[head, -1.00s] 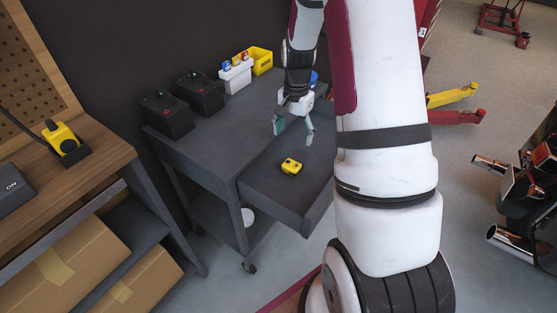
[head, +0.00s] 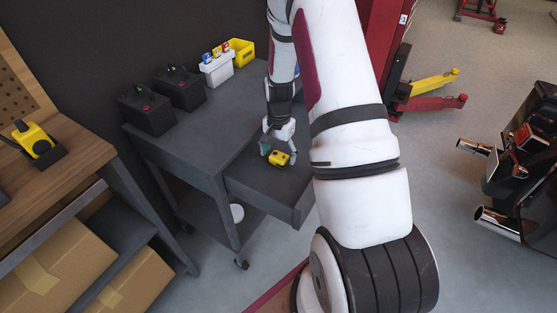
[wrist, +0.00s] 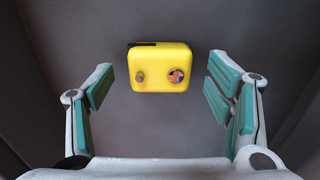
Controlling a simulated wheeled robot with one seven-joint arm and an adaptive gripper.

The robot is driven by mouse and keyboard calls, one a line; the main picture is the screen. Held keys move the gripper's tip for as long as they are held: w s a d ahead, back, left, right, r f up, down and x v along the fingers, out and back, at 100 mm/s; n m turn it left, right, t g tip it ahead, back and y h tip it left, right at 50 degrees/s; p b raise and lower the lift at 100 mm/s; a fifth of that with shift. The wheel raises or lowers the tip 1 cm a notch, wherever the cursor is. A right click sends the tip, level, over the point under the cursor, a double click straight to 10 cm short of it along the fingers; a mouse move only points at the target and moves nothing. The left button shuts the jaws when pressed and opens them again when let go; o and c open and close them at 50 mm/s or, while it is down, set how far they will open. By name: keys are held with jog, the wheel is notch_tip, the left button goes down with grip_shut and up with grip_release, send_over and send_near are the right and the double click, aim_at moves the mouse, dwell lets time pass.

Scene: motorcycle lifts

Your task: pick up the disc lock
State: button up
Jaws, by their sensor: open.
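The disc lock (head: 279,158) is a small yellow block lying in the open drawer (head: 255,190) of the dark grey cart. In the wrist view the disc lock (wrist: 160,67) shows a dark slot at its upper left and two round features on its face. My gripper (head: 278,153) is just above and behind it in the head view. In the wrist view my gripper (wrist: 163,95) is open, with teal pads to the left and right of the lock's lower part. The lock sits ahead between the fingers' lines, with a gap on each side.
The cart top (head: 190,140) holds two black batteries (head: 147,108), a white bin (head: 216,68) and a yellow bin (head: 240,52). The drawer walls surround the lock. A wooden bench (head: 60,150) stands at left with another yellow device (head: 35,138) on it.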

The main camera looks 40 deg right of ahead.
jog(key=shift+f, duration=0.8)
jog(key=shift+c, duration=0.3)
